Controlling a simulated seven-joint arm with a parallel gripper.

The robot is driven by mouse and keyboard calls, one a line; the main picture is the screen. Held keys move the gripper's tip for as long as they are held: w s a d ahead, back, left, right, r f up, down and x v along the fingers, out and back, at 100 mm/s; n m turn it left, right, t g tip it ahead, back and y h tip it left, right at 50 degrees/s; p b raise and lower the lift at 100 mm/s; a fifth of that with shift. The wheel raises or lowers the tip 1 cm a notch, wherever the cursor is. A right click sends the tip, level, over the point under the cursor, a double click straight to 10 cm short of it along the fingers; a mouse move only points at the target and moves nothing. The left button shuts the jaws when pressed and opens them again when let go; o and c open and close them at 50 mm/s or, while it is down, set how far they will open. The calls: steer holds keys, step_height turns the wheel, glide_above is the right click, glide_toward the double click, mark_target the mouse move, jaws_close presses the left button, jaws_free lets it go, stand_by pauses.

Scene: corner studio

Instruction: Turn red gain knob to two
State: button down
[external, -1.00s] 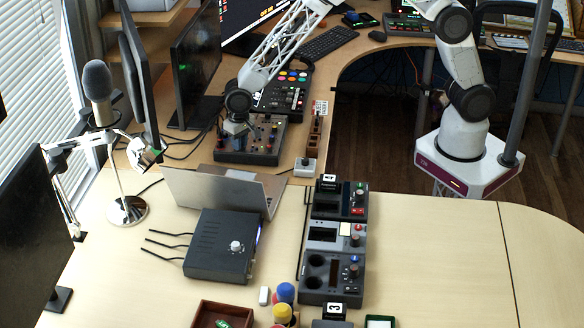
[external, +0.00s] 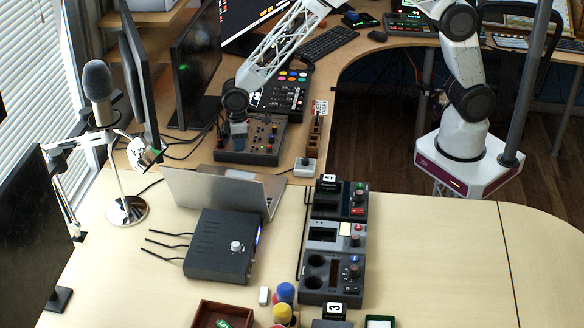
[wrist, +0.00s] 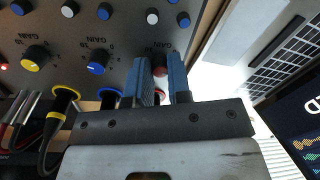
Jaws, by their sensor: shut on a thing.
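The red gain knob (wrist: 160,71) shows in the wrist view between the blue fingertips of my gripper (wrist: 162,84). It stands on a grey panel (wrist: 125,40) with GAIN labels, to the right of a blue knob (wrist: 98,62) and a yellow knob (wrist: 35,57). My fingers are shut on the red knob, one on each side. They hide most of it, and I cannot read its pointer or setting. In the external view, my gripper (external: 237,130) points down at the left part of the dark knob panel (external: 258,150); the red knob cannot be made out there.
Small white and blue knobs line the panel close to my fingers. Cables with yellow and blue rings (wrist: 66,95) run along its edge. An open laptop (external: 215,190) stands in front of the panel, and a button controller (external: 285,92) lies behind it.

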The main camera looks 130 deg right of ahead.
steer(key=shift+n, duration=0.8)
steer(key=shift+r, duration=0.1)
steer(key=c, duration=1.1)
jaws_free()
steer(key=shift+o, duration=0.2)
steer(key=shift+d+r, duration=0.2)
steer(key=shift+r, duration=3.6)
